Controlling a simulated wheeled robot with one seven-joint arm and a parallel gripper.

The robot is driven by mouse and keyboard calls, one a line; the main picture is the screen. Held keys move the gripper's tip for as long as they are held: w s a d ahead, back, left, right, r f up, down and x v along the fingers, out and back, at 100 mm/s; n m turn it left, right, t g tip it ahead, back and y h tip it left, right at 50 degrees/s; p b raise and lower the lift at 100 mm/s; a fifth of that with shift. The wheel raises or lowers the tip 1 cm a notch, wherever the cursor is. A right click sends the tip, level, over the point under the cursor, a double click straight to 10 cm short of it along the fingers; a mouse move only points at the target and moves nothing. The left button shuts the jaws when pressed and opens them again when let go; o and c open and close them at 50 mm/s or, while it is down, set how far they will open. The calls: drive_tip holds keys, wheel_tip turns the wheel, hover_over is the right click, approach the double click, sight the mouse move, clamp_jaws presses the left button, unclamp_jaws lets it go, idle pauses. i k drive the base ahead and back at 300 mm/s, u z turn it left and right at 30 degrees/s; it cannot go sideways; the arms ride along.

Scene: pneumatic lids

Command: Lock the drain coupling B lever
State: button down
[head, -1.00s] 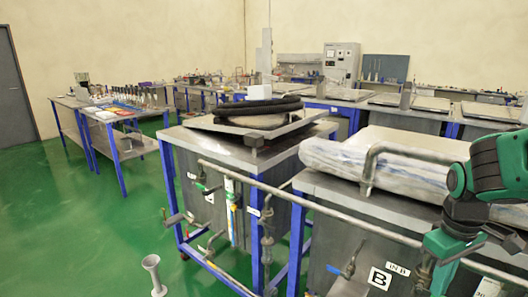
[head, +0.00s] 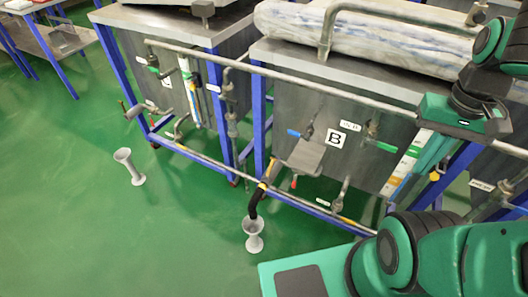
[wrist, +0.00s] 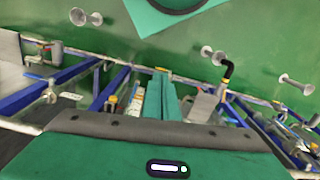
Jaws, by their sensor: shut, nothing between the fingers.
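The tank marked B (head: 335,139) stands right of centre in the head view. On its front are a blue-handled valve (head: 296,133), a green-handled valve (head: 384,146) and a grey box-like fitting (head: 300,157). A small red handle (head: 294,182) shows below the fitting; I cannot tell which part is the coupling lever. A black drain hose (head: 256,200) with a yellow band hangs into a grey funnel (head: 253,236). It also shows in the wrist view (wrist: 228,70). My gripper (head: 423,172) is shut and empty, right of the fitting and apart from it. Its fingers (wrist: 165,90) point at the tank front.
A long pipe (head: 230,63) runs along the tank fronts, and blue frame legs stand below. A wrapped roll (head: 380,35) lies on tank B. Another funnel (head: 129,167) stands on the left. The green floor (head: 150,230) is open at front left.

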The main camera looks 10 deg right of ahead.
sight(273, 160)
drive_tip(key=u, duration=1.6)
drive_tip(key=k, duration=0.9)
drive_tip(key=z, duration=1.1)
drive_tip(key=i, duration=1)
